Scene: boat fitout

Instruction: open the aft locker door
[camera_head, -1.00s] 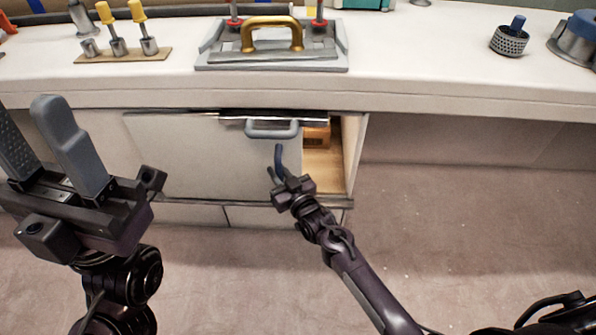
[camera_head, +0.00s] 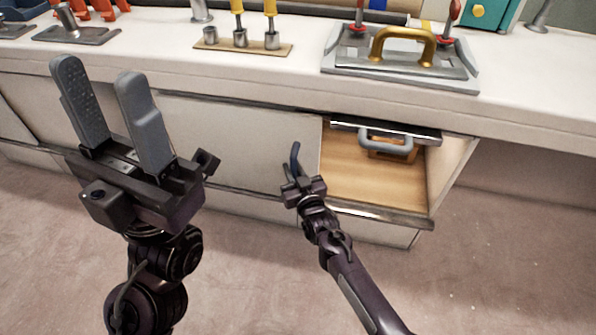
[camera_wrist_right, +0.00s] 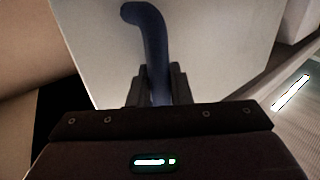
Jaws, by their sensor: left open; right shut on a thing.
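The aft locker door (camera_head: 235,135) is a pale panel under the counter, slid left, with a wide opening to its right. The opening shows a wooden locker floor (camera_head: 365,185). A dark blue curved handle (camera_head: 295,157) stands near the door's right edge. My right gripper (camera_head: 300,180) is shut on this handle; in the right wrist view, its fingers (camera_wrist_right: 160,85) close around the handle's lower part (camera_wrist_right: 150,30), with the pale door behind. My left gripper (camera_head: 112,105) is open and empty, pointing up, left of the door and in front of the cabinet.
A grey handle (camera_head: 387,140) on a chrome-edged front sits at the top of the opening, with a wooden block (camera_head: 380,155) behind it. The counter holds a grey plate with a gold handle (camera_head: 405,45) and yellow-handled tools (camera_head: 240,30). Floor at right is clear.

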